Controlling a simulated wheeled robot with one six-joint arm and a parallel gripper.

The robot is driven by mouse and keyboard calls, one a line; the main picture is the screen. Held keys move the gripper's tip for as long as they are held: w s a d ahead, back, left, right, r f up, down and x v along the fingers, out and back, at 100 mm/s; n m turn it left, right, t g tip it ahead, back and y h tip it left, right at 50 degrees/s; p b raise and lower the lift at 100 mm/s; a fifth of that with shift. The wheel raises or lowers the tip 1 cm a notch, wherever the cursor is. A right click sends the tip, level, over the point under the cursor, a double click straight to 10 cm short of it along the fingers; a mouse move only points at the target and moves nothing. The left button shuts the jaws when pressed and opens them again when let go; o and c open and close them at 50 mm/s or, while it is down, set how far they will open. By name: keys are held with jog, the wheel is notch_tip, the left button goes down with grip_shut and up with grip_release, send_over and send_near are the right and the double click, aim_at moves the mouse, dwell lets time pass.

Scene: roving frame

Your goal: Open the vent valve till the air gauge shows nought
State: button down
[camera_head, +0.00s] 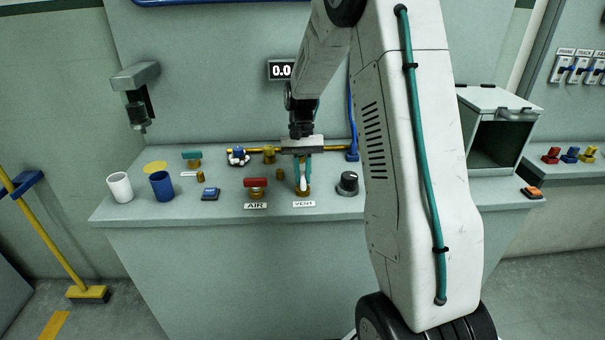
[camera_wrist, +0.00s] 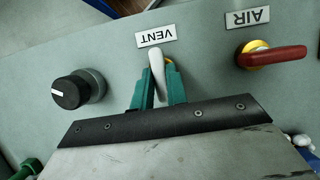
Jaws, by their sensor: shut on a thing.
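The vent valve has a white lever handle (camera_wrist: 158,70) on a brass body, beside the VENT label (camera_wrist: 156,36). In the head view the VENT label (camera_head: 304,204) is at the bench's front edge, with the brass valve body (camera_head: 303,192) just behind it. My gripper (camera_head: 303,172) reaches down over this valve. In the wrist view its teal fingers (camera_wrist: 158,88) are shut on the white handle, one on each side. The handle points along the fingers, towards the label.
The red AIR valve handle (camera_head: 256,182) lies crosswise just left of the vent valve. A black knob (camera_head: 348,183) stands just right. White cup (camera_head: 119,187) and blue cup (camera_head: 161,185) stand at the bench's left. An open box (camera_head: 497,135) stands at the right, partly behind my arm.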

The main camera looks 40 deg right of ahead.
jog(key=c, duration=1.4)
grip_release()
jog(key=v, duration=0.7)
jog(key=shift+w+r, duration=0.15)
jog(key=shift+r, duration=0.25)
jog(key=shift+d+f, duration=0.1)
jog(key=s, duration=0.1)
jog(key=s+a, duration=0.1)
jog(key=s+f, duration=0.1)
jog(key=shift+s+a+n, duration=0.2)
jog(key=shift+a+n, duration=0.05)
jog(key=shift+n, duration=0.05)
jog(key=s+a+r+n+t+h, duration=0.1)
jog(key=s+a+r+n, duration=0.1)
jog(key=s+a, duration=0.3)
jog(key=s+a+r+n+t, duration=0.2)
jog(key=s+a+r, duration=0.2)
jog(key=s, duration=0.9)
jog(key=s+a+r+n+t+h, duration=0.1)
jog(key=s+a+r+n+t, duration=0.1)
jog(key=s+a, duration=0.6)
jog(key=shift+s+a+r+h, duration=0.15)
jog(key=shift+s+r+h, duration=0.15)
jog(key=shift+s+r, duration=0.35)
